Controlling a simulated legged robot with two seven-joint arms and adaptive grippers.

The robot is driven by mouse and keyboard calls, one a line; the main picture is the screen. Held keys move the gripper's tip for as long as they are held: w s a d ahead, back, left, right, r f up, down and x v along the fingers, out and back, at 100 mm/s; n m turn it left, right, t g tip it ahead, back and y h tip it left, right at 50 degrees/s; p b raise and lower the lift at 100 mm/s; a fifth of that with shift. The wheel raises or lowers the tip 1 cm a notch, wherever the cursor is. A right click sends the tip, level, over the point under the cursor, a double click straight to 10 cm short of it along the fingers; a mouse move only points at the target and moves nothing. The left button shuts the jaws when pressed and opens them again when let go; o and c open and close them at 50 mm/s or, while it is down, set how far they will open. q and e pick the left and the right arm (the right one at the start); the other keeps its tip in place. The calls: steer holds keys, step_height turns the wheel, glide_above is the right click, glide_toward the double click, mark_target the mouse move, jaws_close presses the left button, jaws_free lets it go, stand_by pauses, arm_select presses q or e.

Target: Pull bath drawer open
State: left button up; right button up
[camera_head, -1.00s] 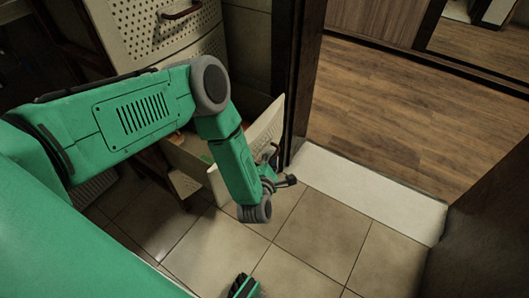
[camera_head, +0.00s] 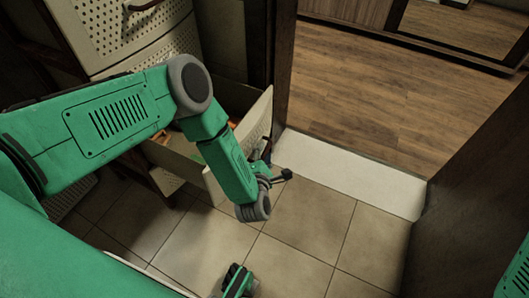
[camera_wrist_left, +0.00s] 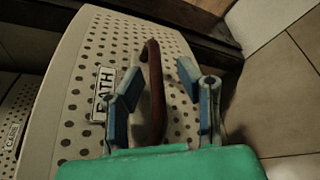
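The bath drawer (camera_head: 256,122) is a pale drawer low in the cabinet. It stands partly pulled out, and its inside shows orange and green items. In the left wrist view its perforated front (camera_wrist_left: 85,65) carries a BATH label (camera_wrist_left: 103,93) and a curved reddish-brown handle (camera_wrist_left: 155,92). My left gripper (camera_head: 277,172) is at the outer side of this front. In the wrist view its blue-padded fingers (camera_wrist_left: 162,105) are apart, one on each side of the handle, with a visible gap to the right finger.
A closed perforated upper drawer (camera_head: 135,32) is above. A dark door frame (camera_head: 284,70) stands close to the bath drawer's far end. A white threshold (camera_head: 350,175) leads to a wooden floor (camera_head: 390,80).

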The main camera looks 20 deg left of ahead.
arm_select(q)
steer(key=shift+d+r, duration=0.15)
steer(key=shift+d, duration=0.15)
steer(key=shift+s+d+r, duration=0.1)
steer(key=shift+s+d, duration=0.05)
steer(key=shift+s, duration=0.15)
steer(key=v, duration=1.1)
steer(key=shift+s, duration=0.2)
arm_select(e)
steer(key=shift+d, duration=0.25)
arm_select(q)
steer(key=shift+a+f, duration=0.2)
steer(key=shift+a, duration=0.1)
arm_select(e)
steer(key=shift+f, duration=0.1)
